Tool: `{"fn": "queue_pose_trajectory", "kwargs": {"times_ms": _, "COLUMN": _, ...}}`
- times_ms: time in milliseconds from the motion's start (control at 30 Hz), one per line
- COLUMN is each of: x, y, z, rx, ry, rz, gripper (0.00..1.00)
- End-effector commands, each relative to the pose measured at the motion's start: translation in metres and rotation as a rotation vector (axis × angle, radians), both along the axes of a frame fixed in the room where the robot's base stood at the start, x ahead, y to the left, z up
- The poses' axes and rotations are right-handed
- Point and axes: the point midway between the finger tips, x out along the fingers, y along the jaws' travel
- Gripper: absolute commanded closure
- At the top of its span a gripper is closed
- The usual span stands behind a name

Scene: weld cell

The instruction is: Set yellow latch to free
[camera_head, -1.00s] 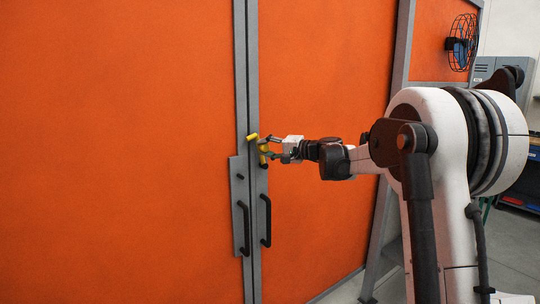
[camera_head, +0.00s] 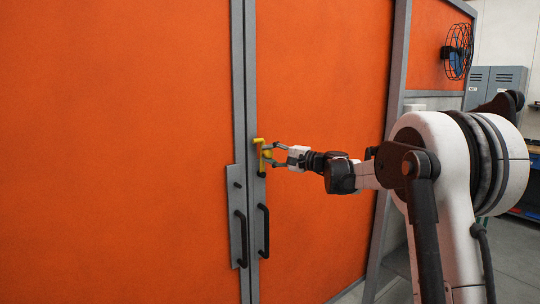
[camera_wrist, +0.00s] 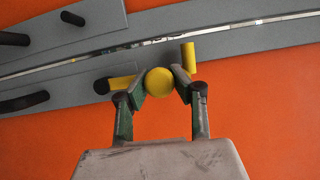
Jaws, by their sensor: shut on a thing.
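The yellow latch (camera_head: 261,150) is mounted on the grey edge strip of the right orange door, above the black handles. In the head view its body stands roughly upright beside the seam, with its short top end close to the seam. In the wrist view its round yellow knob (camera_wrist: 159,82) sits between the two fingertips, and a yellow stub (camera_wrist: 188,54) points toward the seam, ending just short of it. My gripper (camera_head: 269,154) reaches in from the right and is shut on the latch's knob. The knob hides part of the latch behind it.
Two black door handles (camera_head: 264,232) and (camera_head: 241,238) stick out below the latch. A black peg (camera_wrist: 72,18) stands on the left door's grey plate. A wall fan (camera_head: 457,50) and grey lockers (camera_head: 494,82) are at the right, away from the latch.

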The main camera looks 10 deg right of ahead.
Motion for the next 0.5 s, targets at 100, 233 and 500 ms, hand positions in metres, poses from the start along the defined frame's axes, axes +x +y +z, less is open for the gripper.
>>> {"fn": "queue_pose_trajectory", "kwargs": {"times_ms": 100, "x": 0.0002, "y": 0.0002, "z": 0.0008, "rx": 0.001, "ry": -0.001, "rz": 0.000, "gripper": 0.77}}
{"fn": "queue_pose_trajectory", "kwargs": {"times_ms": 233, "x": 0.0001, "y": 0.0001, "z": 0.0006, "rx": 0.000, "ry": 0.000, "rz": 0.000, "gripper": 0.60}}
{"fn": "queue_pose_trajectory", "kwargs": {"times_ms": 500, "x": -0.0002, "y": -0.0002, "z": 0.0002, "rx": -0.001, "ry": -0.001, "rz": 0.000, "gripper": 0.55}}
